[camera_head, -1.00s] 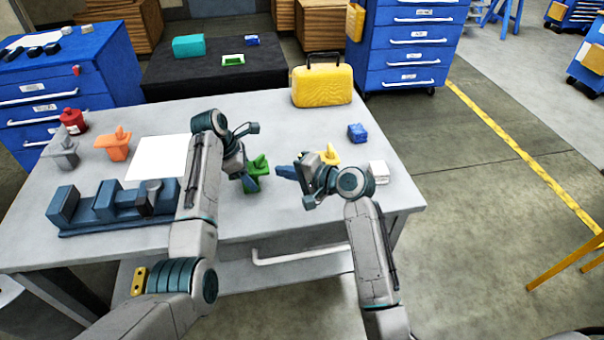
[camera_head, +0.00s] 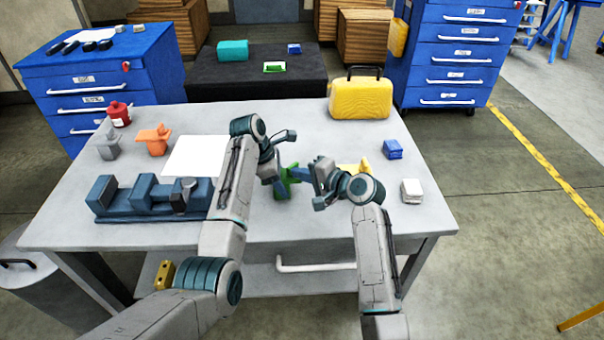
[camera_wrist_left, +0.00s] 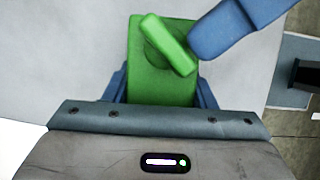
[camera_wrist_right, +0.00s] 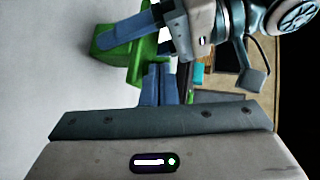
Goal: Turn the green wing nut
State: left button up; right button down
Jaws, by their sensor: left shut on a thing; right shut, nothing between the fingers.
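The green wing nut (camera_wrist_left: 170,44) sits on top of a green block (camera_wrist_left: 148,88) on the table. In the left wrist view its wing lies diagonally. My left gripper (camera_wrist_left: 163,88) is shut on the block, one finger on each side. In the head view my left gripper (camera_head: 274,180) is at the block's left. My right gripper (camera_head: 304,174) is shut and empty, coming from the right. Its blue tip (camera_wrist_left: 212,40) is right beside the wing and seems to touch it. In the right wrist view my right gripper (camera_wrist_right: 158,75) partly covers the green block (camera_wrist_right: 122,68).
A yellow part (camera_head: 352,169) is partly hidden behind my right gripper. A blue block (camera_head: 393,149) and a white block (camera_head: 411,191) lie to the right. A dark blue fixture (camera_head: 150,197), an orange part (camera_head: 154,140) and a white sheet (camera_head: 195,157) are left.

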pick_arm(q)
jog(key=shift+d, duration=0.1)
pick_arm(e)
jog(key=shift+w+a, duration=0.15)
jog(key=shift+a, duration=0.3)
pick_arm(q)
jog(key=shift+s+d, duration=0.1)
pick_arm(e)
jog(key=shift+a, duration=1.1)
